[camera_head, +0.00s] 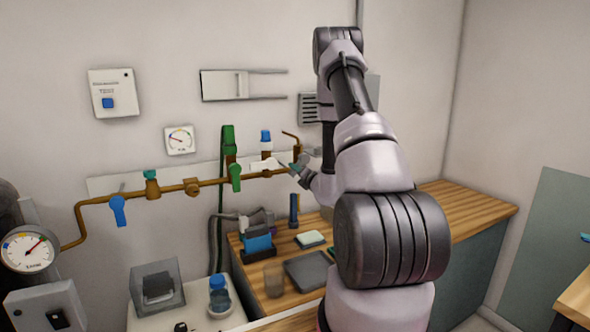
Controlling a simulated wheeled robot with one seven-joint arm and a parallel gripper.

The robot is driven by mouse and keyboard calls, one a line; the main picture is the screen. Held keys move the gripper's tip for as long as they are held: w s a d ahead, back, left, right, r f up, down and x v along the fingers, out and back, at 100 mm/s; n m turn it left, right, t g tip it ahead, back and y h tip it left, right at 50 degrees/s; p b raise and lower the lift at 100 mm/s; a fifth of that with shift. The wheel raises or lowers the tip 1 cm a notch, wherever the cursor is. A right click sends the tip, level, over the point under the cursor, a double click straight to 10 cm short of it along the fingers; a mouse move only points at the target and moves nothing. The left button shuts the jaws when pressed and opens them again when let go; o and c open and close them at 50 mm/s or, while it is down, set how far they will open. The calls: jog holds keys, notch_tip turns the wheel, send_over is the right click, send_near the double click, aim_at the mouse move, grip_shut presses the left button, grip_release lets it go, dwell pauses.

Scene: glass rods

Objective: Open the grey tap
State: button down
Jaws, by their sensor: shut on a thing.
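A brown pipe (212,182) with several coloured taps runs along the wall. My gripper (292,168) is at the right end of this pipe, just below the upright bent pipe piece. It is small in view and partly hidden by my own wrist and arm. Its jaws are shut on a small part there, which fits the grey tap. The tap's handle is mostly hidden by the gripper, so I cannot tell how far it is turned.
Left along the pipe are a blue tap (118,211), a green tap (152,185) and a green lever (235,176). A blue-topped fitting (266,138) stands close left of my gripper.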

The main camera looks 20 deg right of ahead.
jog(key=shift+d+f+n, duration=0.3)
jog(key=shift+d+n, duration=0.3)
jog(key=shift+n, duration=0.95)
jog(key=shift+d+f+n, duration=0.25)
jog(key=shift+d+n, duration=0.35)
jog(key=shift+n, duration=1)
jog(key=shift+d+f+n, duration=0.3)
jog(key=shift+d+n, duration=0.3)
jog(key=shift+n, duration=0.95)
jog(key=c, duration=0.6)
grip_release()
jog(key=s, duration=1)
jog(key=shift+s+d, duration=0.25)
jog(key=shift+s, duration=0.1)
